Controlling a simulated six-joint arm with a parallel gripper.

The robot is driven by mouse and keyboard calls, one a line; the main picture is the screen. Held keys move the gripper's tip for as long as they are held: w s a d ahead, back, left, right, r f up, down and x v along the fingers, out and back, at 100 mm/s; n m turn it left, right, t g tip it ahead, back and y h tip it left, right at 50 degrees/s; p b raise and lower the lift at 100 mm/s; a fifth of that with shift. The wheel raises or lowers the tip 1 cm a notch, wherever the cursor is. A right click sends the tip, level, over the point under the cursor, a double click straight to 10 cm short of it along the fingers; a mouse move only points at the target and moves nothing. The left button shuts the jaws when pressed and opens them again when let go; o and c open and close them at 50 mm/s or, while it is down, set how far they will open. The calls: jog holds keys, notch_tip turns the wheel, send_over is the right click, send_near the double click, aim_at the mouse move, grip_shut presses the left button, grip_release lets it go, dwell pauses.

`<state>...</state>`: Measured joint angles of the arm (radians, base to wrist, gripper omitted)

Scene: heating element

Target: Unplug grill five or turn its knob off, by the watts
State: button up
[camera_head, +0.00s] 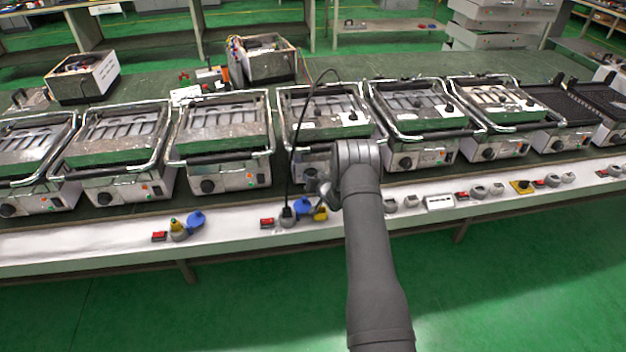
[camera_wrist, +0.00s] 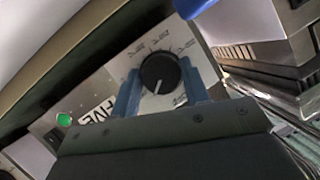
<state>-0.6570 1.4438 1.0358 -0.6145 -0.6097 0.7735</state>
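In the wrist view a round black knob (camera_wrist: 160,72) with a white pointer line sits on a metal panel marked with a dial scale. Letters that seem to end in "VE" and a lit green lamp (camera_wrist: 64,119) are beside it. The two blue-grey fingers of my gripper (camera_wrist: 161,78) stand on either side of the knob; whether they press on it is unclear. In the head view my gripper (camera_head: 322,192) is at the front of a grill (camera_head: 330,115) right of centre-left, and my arm hides part of it. A black cord runs down to a plug (camera_head: 287,216) on the front ledge.
More grills stand in a row on both sides, such as one to the left (camera_head: 222,128) and one to the right (camera_head: 425,112). The ledge (camera_head: 90,242) carries red switches (camera_head: 267,223), blue caps (camera_head: 196,219) and several sockets. The green floor in front is clear.

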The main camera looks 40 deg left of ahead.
dwell(0.3)
jog(key=n+t+h, duration=0.1)
jog(key=n, duration=0.2)
jog(key=shift+s+a+r+h, duration=0.1)
jog(key=shift+h, duration=0.3)
jog(key=shift+n+t+h, duration=0.8)
jog(key=shift+n+t, duration=0.1)
jog(key=shift+n, duration=0.6)
jog(key=shift+a, duration=0.1)
jog(key=o, duration=1)
jog(key=shift+c, duration=0.2)
jog(key=shift+s, duration=0.1)
jog(key=v, duration=1.7)
jog(key=shift+s, duration=0.25)
